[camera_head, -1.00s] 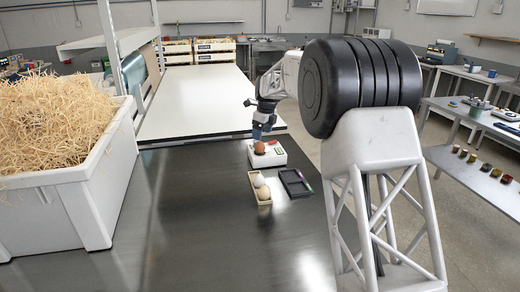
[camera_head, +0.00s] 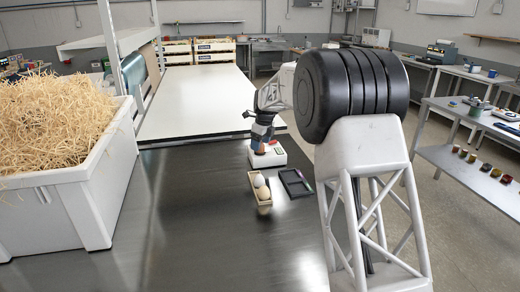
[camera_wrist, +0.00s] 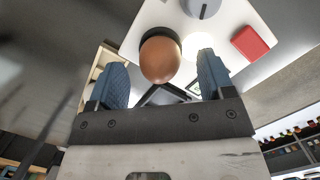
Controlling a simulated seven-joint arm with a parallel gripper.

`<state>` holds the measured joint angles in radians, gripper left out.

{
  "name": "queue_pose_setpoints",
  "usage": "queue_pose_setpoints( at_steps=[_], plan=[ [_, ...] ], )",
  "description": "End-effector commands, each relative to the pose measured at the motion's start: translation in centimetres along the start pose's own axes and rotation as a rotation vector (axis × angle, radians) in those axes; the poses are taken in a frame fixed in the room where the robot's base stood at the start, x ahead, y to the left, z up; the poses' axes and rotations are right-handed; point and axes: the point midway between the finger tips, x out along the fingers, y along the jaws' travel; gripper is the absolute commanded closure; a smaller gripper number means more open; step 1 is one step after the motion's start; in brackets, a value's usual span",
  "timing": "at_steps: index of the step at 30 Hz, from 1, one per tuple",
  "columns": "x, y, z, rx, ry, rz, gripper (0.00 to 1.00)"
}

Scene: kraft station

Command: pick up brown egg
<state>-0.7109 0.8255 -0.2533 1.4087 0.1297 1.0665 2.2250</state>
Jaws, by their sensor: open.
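The brown egg (camera_wrist: 160,57) shows in the wrist view, on a white device (camera_wrist: 135,40) with a grey knob and a red block. In the head view my gripper (camera_head: 259,145) is low over the same white device (camera_head: 272,159) and mostly hides the egg. In the wrist view my gripper (camera_wrist: 162,64) is open. Its two blue fingers stand left and right of the egg, with a gap on each side. I cannot tell exactly how deep the egg sits between them.
A small wooden box (camera_head: 264,207) with pale eggs (camera_head: 260,181) and a dark tray (camera_head: 297,184) stand in front of the device. A large white bin of straw (camera_head: 55,210) is at the left. The dark table (camera_head: 190,220) is clear between them.

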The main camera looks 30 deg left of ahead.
Motion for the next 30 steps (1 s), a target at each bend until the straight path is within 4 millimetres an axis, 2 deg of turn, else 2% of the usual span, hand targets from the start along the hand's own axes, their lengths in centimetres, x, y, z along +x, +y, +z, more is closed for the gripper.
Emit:
queue_pose_setpoints(
  at_steps=[6, 22, 23, 30],
  plan=[
    [1.23, 0.0, 0.01, 0.0, 0.0, 0.0, 0.25],
    [1.28, 0.01, 0.01, 0.0, 0.0, 0.0, 0.25],
    [1.28, 0.01, 0.01, 0.0, 0.0, 0.0, 0.27],
    [1.28, 0.01, 0.01, 0.0, 0.0, 0.0, 0.63]
  ],
)
